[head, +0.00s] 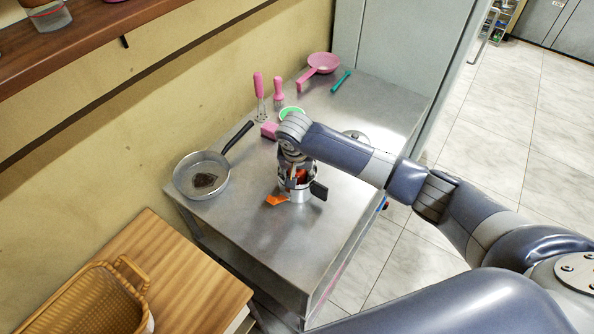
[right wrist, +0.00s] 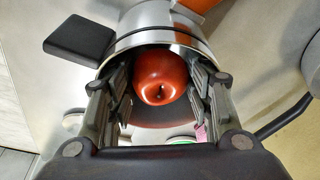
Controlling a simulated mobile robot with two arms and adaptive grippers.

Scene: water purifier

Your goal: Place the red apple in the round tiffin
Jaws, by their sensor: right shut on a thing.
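The round tiffin (head: 298,194) is a steel cylinder with a black side handle, upright on the steel table; it also shows in the right wrist view (right wrist: 150,38). My right gripper (head: 294,172) points down over its mouth. In the right wrist view, the gripper (right wrist: 160,84) has its fingers on both sides of the red apple (right wrist: 161,76), shut on it. The apple appears within the tiffin's opening; its depth is hard to tell. In the head view, the fingers hide most of the apple (head: 302,175). My left gripper is out of view.
On the steel table (head: 265,235) are a pan (head: 184,185) at left, an orange piece (head: 277,200) beside the tiffin, a green-rimmed bowl (head: 291,112), pink utensils (head: 259,86) and a pink strainer (head: 323,62) at the back. The front of the table is clear. A wicker basket (head: 95,300) stands front left.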

